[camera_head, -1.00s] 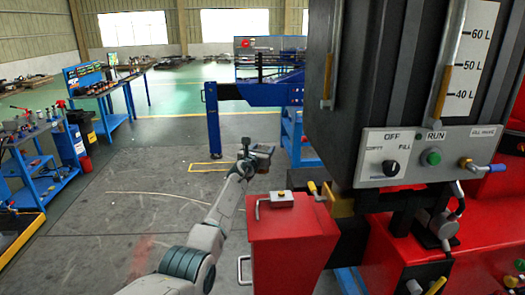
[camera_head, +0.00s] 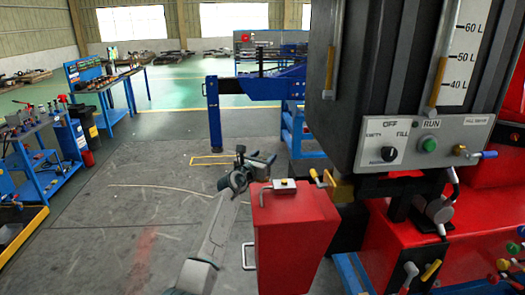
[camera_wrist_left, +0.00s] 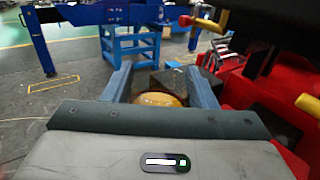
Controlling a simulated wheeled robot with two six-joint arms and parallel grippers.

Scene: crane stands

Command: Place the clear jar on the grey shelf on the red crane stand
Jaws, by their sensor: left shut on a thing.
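My left gripper (camera_head: 262,163) is raised beside the upper left corner of a red bin-like cabinet (camera_head: 297,235) in the head view. In the left wrist view the two fingers (camera_wrist_left: 162,86) are shut on a round amber-topped thing (camera_wrist_left: 158,100), which I take for the jar. Its clear walls cannot be made out, and the gripper body hides its near side. A dark block shows just beyond it. The red crane stand (camera_head: 400,255) is at the right, under a large dark tank. I cannot make out a grey shelf for certain. My right gripper is not in view.
The dark tank (camera_head: 400,75) and its control panel (camera_head: 425,140) overhang the right. A yellow-tipped lever (camera_head: 316,177) sticks out beside the cabinet. A blue crane frame (camera_head: 213,115) stands behind. Blue benches (camera_head: 45,160) line the left. The grey floor left of my arm is clear.

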